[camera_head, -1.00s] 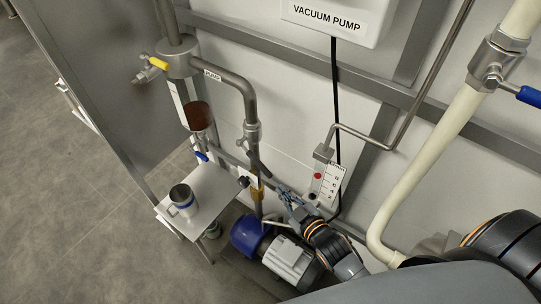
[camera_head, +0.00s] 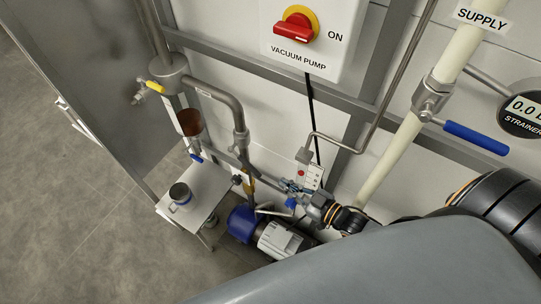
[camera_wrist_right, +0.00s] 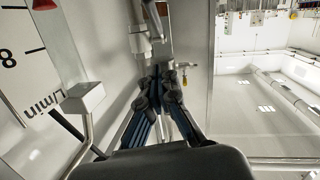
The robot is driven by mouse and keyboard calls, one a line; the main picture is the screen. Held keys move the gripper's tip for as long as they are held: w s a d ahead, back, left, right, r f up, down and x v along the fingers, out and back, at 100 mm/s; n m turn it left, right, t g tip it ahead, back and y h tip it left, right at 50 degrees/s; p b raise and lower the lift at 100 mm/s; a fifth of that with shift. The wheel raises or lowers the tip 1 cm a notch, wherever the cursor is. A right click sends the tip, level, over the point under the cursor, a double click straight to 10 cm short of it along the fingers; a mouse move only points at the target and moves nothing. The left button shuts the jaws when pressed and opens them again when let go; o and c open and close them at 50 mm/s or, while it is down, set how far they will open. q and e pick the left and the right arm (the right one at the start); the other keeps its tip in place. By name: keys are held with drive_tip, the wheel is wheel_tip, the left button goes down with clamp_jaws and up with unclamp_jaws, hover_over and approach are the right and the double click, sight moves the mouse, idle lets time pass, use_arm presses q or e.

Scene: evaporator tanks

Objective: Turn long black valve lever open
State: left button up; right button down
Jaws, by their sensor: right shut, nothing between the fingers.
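In the right wrist view a dark bar, likely this lever (camera_wrist_right: 153,17), slants beside the pipe at the top. My right gripper (camera_head: 286,186) is to the right of and slightly below the lever, above the pump. In the right wrist view its blue and black fingers (camera_wrist_right: 158,82) converge, shut and empty. Contact with the lever cannot be made out. My left gripper is not in view.
A flow meter (camera_head: 313,177) is close to the right of the gripper. A blue and grey pump (camera_head: 280,240) sits below. A blue-handled valve (camera_head: 475,137) is on the cream pipe at right. Open floor lies left.

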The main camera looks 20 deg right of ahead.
drive_tip(key=b, duration=0.4)
approach(250, 165)
wheel_tip(250, 165, up, 2)
drive_tip(key=w+a, duration=0.2)
drive_tip(key=shift+w+a+f+b, duration=0.2)
drive_tip(key=shift+w+f+b, duration=0.55)
drive_tip(key=shift+b, duration=0.25)
drive_tip(key=shift+w+a+f+b, duration=0.2)
drive_tip(key=shift+w+f+b, duration=0.45)
drive_tip(key=shift+w+b, duration=0.25)
